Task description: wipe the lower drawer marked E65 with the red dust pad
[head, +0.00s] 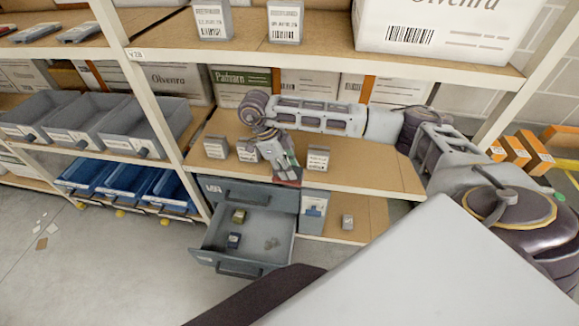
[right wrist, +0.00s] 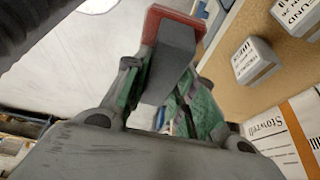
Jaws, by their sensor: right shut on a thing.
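My right gripper (head: 283,160) reaches down at the front edge of the middle shelf, above the drawer unit. It is shut on the dust pad, a grey block with a red face (right wrist: 172,60); in the head view only a bit of red shows below the fingers. The lower drawer (head: 248,240) is pulled open, with a few small items inside. The upper drawer (head: 250,194) above it is shut, with white letters that I cannot read surely. No E65 mark is legible. The pad is above and right of the open drawer. My left gripper is not in view.
Small grey boxes (head: 317,158) stand on the shelf (head: 370,179) around the gripper. A blue-grey binder-like box (head: 312,213) and a small box (head: 347,221) sit right of the drawers. Grey bins (head: 150,128) and blue bins (head: 168,190) are at left. Floor (head: 120,260) before the bins is mostly clear.

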